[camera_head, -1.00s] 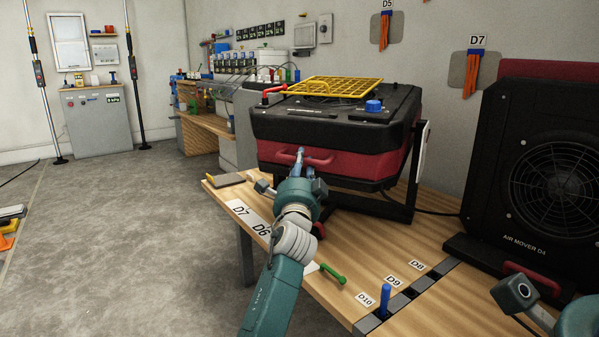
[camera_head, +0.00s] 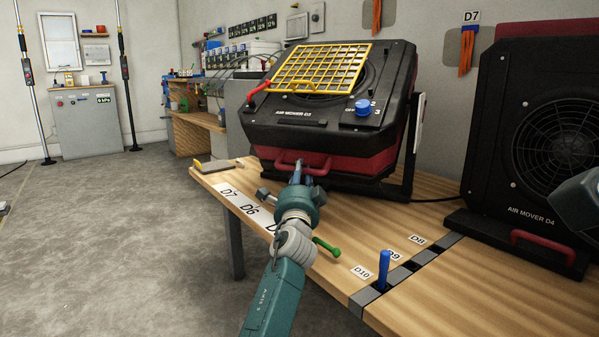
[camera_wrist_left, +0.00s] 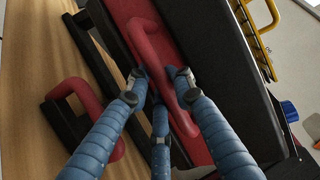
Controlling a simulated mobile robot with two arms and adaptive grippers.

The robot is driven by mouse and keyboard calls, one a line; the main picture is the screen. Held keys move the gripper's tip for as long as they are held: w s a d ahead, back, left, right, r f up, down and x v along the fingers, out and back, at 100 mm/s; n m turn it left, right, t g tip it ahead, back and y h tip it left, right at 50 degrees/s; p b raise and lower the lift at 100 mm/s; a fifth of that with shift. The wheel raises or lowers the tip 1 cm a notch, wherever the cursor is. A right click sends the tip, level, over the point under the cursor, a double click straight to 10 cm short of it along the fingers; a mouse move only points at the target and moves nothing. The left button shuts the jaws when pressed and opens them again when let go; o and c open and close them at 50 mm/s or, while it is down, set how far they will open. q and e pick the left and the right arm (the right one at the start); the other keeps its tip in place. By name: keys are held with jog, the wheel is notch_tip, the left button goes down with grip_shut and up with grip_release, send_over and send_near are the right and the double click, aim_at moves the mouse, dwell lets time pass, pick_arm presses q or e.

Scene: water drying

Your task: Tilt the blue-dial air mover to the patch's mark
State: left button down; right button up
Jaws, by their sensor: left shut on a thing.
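The blue-dial air mover (camera_head: 300,130), labelled AIR MOVER D3, is a black and red box tilted in its dark stand on the bench. Its blue dial (camera_head: 362,107) and yellow grille (camera_head: 320,68) face up and toward me. My left gripper (camera_head: 298,172) is shut on the red handle (camera_head: 318,168) at the lower front. The left wrist view shows the blue fingers around this red handle (camera_wrist_left: 150,50). A white plate (camera_head: 419,115) on the stand's right side is seen edge-on, so any marks on it cannot be read. The patch is not identifiable. My right gripper's fingers are out of view.
A second air mover (camera_head: 480,140), labelled D4, stands close on the right. A blue peg (camera_head: 384,268) stands in a slotted strip at the bench's front; a green peg (camera_head: 327,246) is by my left wrist. Part of my right arm shows at the right edge.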

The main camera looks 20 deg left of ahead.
pick_arm(q)
jog(key=shift+w+f+b, duration=0.35)
jog(key=shift+f, duration=0.4)
jog(key=shift+a, duration=0.1)
jog(key=c, duration=1.5)
grip_release()
jog(key=shift+r, duration=0.15)
jog(key=shift+s, duration=0.2)
jog(key=v, duration=1.1)
jog(key=shift+s, duration=0.35)
